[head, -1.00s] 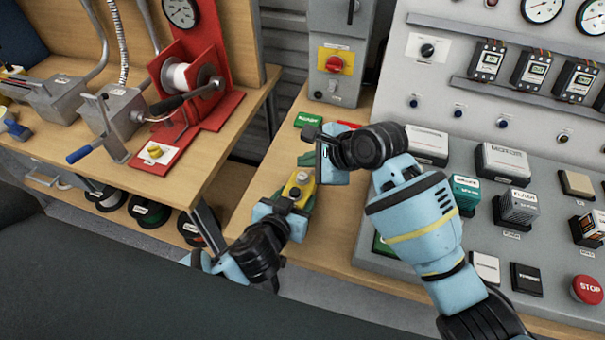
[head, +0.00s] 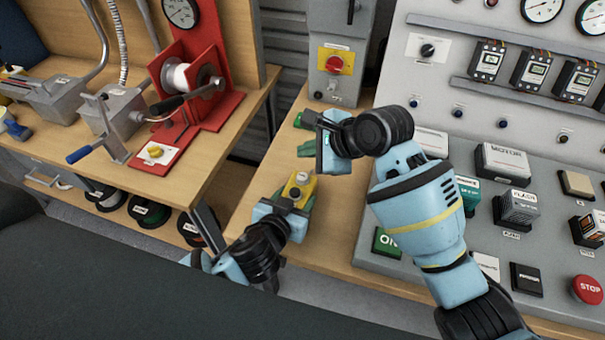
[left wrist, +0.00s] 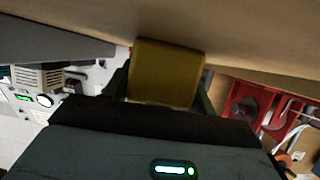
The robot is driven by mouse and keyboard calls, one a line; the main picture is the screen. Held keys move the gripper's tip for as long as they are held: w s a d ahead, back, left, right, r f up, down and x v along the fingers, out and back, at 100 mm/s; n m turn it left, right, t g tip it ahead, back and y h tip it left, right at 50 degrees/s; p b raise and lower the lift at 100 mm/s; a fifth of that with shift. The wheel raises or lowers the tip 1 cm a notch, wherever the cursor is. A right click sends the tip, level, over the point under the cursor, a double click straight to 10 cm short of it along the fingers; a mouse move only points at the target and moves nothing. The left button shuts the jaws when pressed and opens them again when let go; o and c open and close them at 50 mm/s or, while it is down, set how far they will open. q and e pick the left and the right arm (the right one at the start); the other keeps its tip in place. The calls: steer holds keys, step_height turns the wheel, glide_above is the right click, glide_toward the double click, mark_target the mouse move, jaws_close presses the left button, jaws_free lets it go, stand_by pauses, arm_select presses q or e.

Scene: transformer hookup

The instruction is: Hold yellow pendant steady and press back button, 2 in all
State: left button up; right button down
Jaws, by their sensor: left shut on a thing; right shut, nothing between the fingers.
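The yellow pendant (head: 301,187) is held by my left gripper (head: 295,203) above the wooden bench top; its raised top with a pale button faces up in the head view. In the left wrist view the pendant (left wrist: 168,72) shows as a yellow block between the dark green fingers. My left gripper is shut on it. My right gripper (head: 308,150) is shut and empty, above and slightly right of the pendant, apart from it. The back button cannot be clearly told apart.
A grey control panel (head: 455,150) with meters, blocks and a red stop button (head: 587,289) fills the right. A red winch stand (head: 190,110) is on the left bench. A grey switch box (head: 338,50) stands behind. Bare wood (head: 335,225) lies right of the pendant.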

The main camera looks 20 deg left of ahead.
arm_select(q)
steer(key=o, duration=1.2)
steer(key=shift+o, duration=0.2)
steer(key=v, duration=1.2)
steer(key=shift+s, duration=0.15)
